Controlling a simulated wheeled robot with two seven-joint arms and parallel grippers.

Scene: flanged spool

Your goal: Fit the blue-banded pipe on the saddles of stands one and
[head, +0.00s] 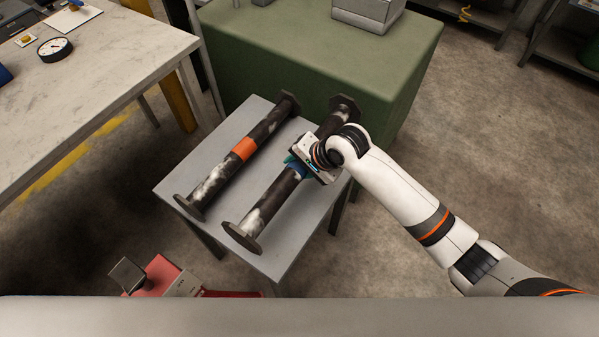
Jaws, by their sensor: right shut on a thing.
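The blue-banded pipe (268,204) is dark and worn, with a flange at each end. It lies on a small grey table, on the right side of it. My right gripper (297,168) is over the middle of this pipe and shut on it at the blue band, which is mostly hidden by the hand. A similar pipe with an orange band (244,149) lies to its left, roughly parallel and apart from it. My left gripper is not in view. I cannot make out the saddles of the stands for certain.
The grey table (180,185) stands against a green-covered bench (265,55) with a grey box (366,14) on it. A red object (160,274) is at the lower left. Floor at the right is clear.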

